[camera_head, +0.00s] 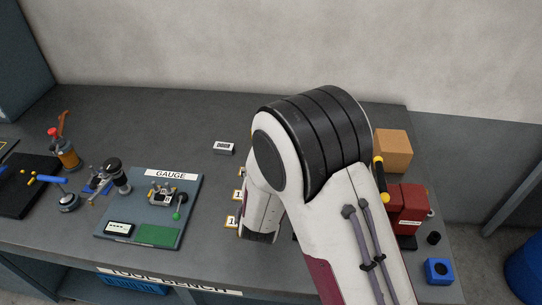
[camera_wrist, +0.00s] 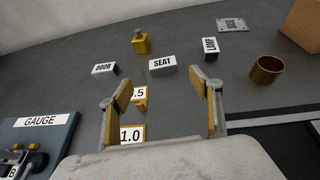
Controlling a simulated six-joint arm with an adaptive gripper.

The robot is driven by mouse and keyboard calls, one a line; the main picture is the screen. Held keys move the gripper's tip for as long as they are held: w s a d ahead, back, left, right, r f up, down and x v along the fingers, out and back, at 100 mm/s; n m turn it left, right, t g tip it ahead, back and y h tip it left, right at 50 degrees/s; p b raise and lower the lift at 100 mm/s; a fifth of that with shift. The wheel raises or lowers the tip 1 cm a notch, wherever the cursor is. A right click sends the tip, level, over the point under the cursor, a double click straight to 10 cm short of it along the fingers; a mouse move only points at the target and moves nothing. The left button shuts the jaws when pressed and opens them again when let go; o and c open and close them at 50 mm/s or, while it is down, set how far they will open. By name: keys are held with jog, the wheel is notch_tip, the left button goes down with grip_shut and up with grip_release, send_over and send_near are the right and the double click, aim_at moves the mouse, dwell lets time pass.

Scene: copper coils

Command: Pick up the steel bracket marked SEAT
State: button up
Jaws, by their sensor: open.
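The steel bracket marked SEAT (camera_wrist: 162,65) lies on the grey bench in the wrist view, a small block with a white label, beyond my fingertips and near the middle between them. My gripper (camera_wrist: 162,84) is open and empty. A similar bracket marked DOOR (camera_wrist: 104,69) is to its left, and one marked LAMP (camera_wrist: 210,47) is to its right. In the head view, my arm hides the SEAT bracket and my fingers; the DOOR bracket (camera_head: 223,148) shows left of the arm.
Yellow tags marked 1.5 (camera_wrist: 139,94) and 1.0 (camera_wrist: 131,134) stand between my fingers and nearer. A brass piece (camera_wrist: 140,43) is behind SEAT; a copper ring-like cup (camera_wrist: 266,69) is right. The GAUGE board (camera_head: 187,211) is left.

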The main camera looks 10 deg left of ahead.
jog(key=shift+w, duration=0.1)
jog(key=shift+x, duration=3.3)
jog(key=shift+d, duration=0.1)
jog(key=shift+f, duration=0.1)
jog(key=shift+f+x, duration=0.25)
jog(key=shift+x, duration=2.35)
jog(key=shift+d, duration=0.1)
jog(key=shift+c, duration=0.4)
jog(key=c, duration=1.1)
